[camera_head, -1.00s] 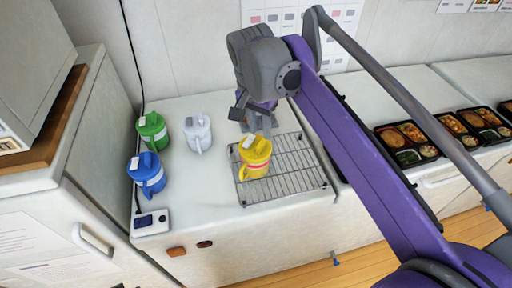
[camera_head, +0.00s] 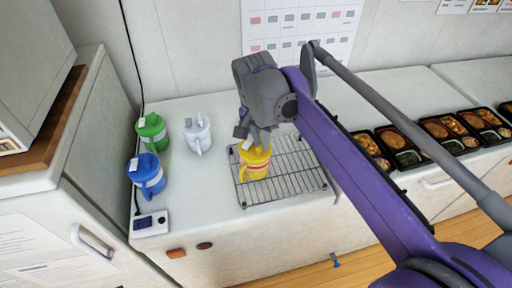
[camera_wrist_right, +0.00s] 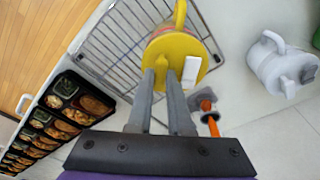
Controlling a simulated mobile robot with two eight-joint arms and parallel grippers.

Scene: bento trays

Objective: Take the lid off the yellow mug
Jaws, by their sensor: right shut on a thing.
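The yellow mug (camera_head: 256,171) stands upright on the wire rack, with red and white bands round its body. Its yellow lid (camera_head: 257,152) is on top, and the lid also shows in the right wrist view (camera_wrist_right: 181,46) with a white tab. My right gripper (camera_head: 262,141) is over the mug from above. In the wrist view its two fingers (camera_wrist_right: 168,75) are shut on the lid's raised yellow grip. The lid hides most of the mug there. My left gripper is not in view.
The wire rack (camera_head: 301,171) sits on the white counter. A white mug (camera_head: 198,135), a green mug (camera_head: 153,134) and a blue mug (camera_head: 147,176) stand to the left. A small scale-like device (camera_head: 150,223) is at the front left. Bento trays (camera_head: 408,157) line the right.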

